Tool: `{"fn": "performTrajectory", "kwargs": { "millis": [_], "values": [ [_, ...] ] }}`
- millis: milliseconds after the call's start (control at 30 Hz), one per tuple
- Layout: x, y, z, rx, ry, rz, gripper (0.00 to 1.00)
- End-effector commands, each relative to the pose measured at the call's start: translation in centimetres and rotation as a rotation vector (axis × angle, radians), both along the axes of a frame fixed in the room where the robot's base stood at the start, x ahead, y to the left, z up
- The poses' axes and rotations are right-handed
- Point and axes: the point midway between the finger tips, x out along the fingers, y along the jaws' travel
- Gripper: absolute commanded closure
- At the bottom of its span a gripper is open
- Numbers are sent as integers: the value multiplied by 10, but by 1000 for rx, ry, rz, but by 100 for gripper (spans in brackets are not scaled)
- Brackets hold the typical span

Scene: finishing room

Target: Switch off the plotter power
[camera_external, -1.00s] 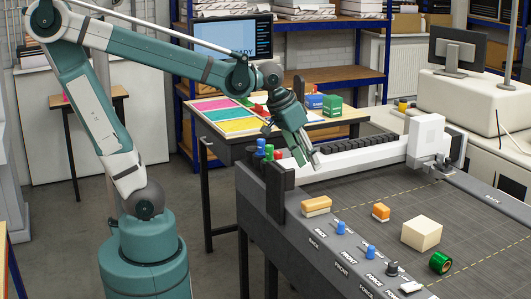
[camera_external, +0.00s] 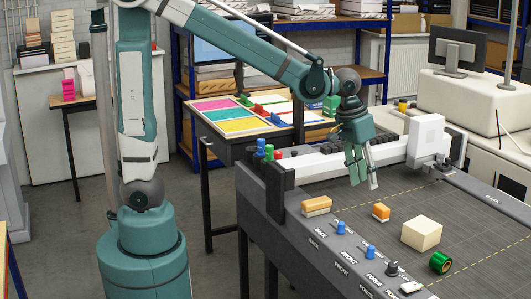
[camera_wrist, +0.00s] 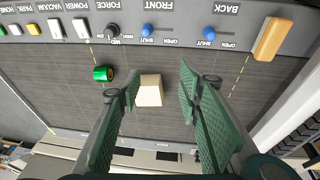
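The plotter (camera_external: 330,262) has a dark flat bed and a grey control strip along its near edge. The white switch by the POWER label (camera_wrist: 81,28) shows at the upper left of the wrist view, beside the similar white VACUUM switch (camera_wrist: 55,27). In the external view a white switch (camera_external: 410,287) sits near the bottom edge, by the POWER lettering. My gripper (camera_external: 362,183) hangs above the far part of the bed, well away from the strip. In the wrist view its fingers (camera_wrist: 160,75) are spread, with nothing between them.
Another orange-topped block (camera_external: 316,206) sits on the strip. Blue levers (camera_external: 340,227) and a black knob (camera_external: 392,268) stand up there. The white gantry (camera_external: 425,138) spans the back.

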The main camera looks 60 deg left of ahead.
Motion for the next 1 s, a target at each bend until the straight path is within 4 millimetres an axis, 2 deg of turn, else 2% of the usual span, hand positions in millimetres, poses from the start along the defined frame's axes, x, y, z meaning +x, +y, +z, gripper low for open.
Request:
{"fn": "performTrajectory", "kwargs": {
  "millis": [33, 500, 1000],
  "values": [
    [5, -11, -2, 2, 9, -4, 65],
    [31, -102, -40, 24, 100, -5, 65],
    [39, -202, -98, 66, 189, -4, 65]
  ]
}}
